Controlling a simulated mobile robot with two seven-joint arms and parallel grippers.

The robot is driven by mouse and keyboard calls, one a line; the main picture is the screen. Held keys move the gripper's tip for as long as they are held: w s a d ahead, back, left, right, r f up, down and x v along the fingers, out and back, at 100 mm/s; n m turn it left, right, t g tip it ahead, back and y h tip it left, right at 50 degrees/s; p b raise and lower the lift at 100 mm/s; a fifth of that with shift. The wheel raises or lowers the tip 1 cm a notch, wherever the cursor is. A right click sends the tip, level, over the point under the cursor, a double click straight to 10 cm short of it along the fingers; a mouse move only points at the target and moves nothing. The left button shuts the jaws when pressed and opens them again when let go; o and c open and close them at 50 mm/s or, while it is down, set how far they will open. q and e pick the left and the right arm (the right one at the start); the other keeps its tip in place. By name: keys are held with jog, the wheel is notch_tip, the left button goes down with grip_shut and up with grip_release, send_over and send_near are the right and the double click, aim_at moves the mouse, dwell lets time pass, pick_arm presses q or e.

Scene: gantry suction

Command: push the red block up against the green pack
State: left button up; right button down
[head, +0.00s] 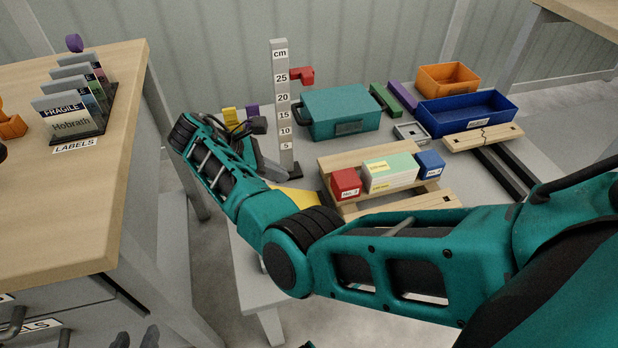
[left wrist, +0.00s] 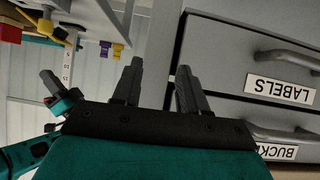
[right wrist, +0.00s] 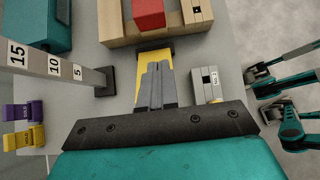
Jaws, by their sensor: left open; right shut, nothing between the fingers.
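The red block (head: 346,184) sits on the left end of the wooden pallet (head: 345,160). The green pack (head: 390,172), pale green on top with white sides, sits just right of it. A blue block (head: 430,163) is on the pack's other side. My right gripper (head: 276,170) is left of the pallet, shut and empty. In the right wrist view its fingers (right wrist: 156,72) point towards the pallet, with the red block (right wrist: 148,14) ahead and apart from them. My left gripper (head: 135,339) is open and empty beside the drawers (left wrist: 240,50).
A yellow strip (right wrist: 152,57) lies below the right fingers. The height post (head: 282,110) stands close to the right gripper. A grey block (right wrist: 207,84) lies right of the fingers. A teal box (head: 340,113) and blue bin (head: 467,112) stand behind.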

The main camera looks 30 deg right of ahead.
aim_at(337, 188)
jog(key=b+x, duration=0.2)
jog(key=x, duration=0.8)
jog(key=shift+s+f+b, duration=0.15)
jog(key=shift+b, duration=0.25)
jog(key=shift+s+d, duration=0.15)
jog(key=shift+d, duration=0.45)
jog(key=shift+s+d, duration=0.15)
jog(key=shift+d, duration=0.5)
jog(key=shift+s+d+r, duration=0.15)
jog(key=shift+d+r, duration=0.1)
jog(key=shift+d, duration=0.4)
